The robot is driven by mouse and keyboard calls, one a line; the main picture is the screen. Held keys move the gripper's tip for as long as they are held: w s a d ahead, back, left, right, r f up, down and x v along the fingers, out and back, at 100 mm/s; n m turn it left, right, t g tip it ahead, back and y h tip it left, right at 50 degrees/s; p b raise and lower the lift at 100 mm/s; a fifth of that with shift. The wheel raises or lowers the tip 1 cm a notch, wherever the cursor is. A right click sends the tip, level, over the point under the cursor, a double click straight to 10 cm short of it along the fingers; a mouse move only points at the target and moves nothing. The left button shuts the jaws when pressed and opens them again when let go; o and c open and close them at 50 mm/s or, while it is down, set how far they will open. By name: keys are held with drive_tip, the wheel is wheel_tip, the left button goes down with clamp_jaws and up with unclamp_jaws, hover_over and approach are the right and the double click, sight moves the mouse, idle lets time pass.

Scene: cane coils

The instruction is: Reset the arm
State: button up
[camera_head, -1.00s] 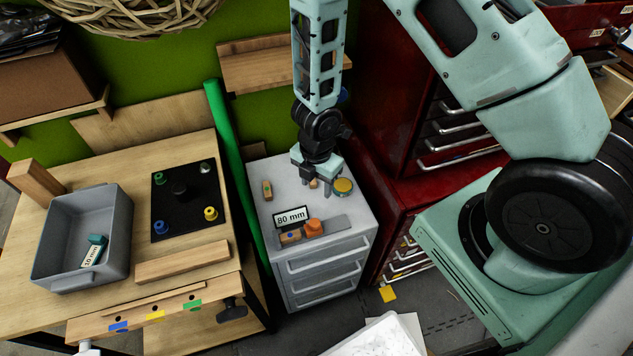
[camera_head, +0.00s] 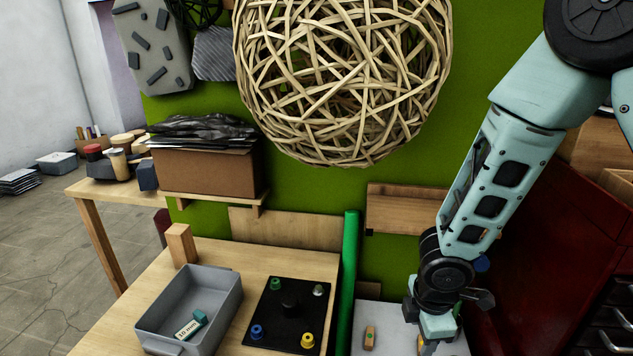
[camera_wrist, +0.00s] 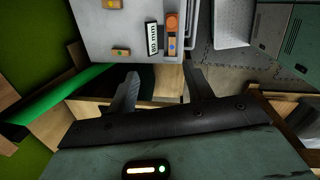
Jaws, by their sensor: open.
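My teal arm (camera_head: 483,190) reaches down at the right of the head view. My gripper (camera_head: 430,345) is near the bottom edge there, in front of the pale cabinet top (camera_head: 395,316). In the wrist view my gripper (camera_wrist: 160,84) has its two dark fingers spread wide, with nothing between them. The cabinet top (camera_wrist: 118,30) shows beyond the fingertips, with an 80 mm label (camera_wrist: 153,38), an orange part (camera_wrist: 172,22) and small wooden blocks (camera_wrist: 121,52). The lower part of the cabinet is cut off in the head view.
A grey bin (camera_head: 208,318) with a 10 mm tag (camera_head: 188,330) and a black plate (camera_head: 270,333) with coloured knobs are on the wooden bench (camera_head: 110,330). A green post (camera_head: 349,270) stands beside it. A woven cane ball (camera_head: 345,70) hangs above. Red drawers (camera_head: 545,240) are at the right.

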drive_tip(key=s+a+r+m+b, duration=0.3)
drive_tip(key=s+r+m, duration=0.2)
drive_tip(key=s, duration=0.4)
drive_tip(key=s+a+r+m+g+y+b, duration=0.1)
drive_tip(key=s+a+r+m+b, duration=0.2)
drive_tip(key=s, duration=0.7)
wheel_tip(320, 180, up, 3)
drive_tip(key=shift+a+f+m, duration=0.1)
drive_tip(key=shift+a+m, duration=0.2)
drive_tip(key=shift+m, duration=0.9)
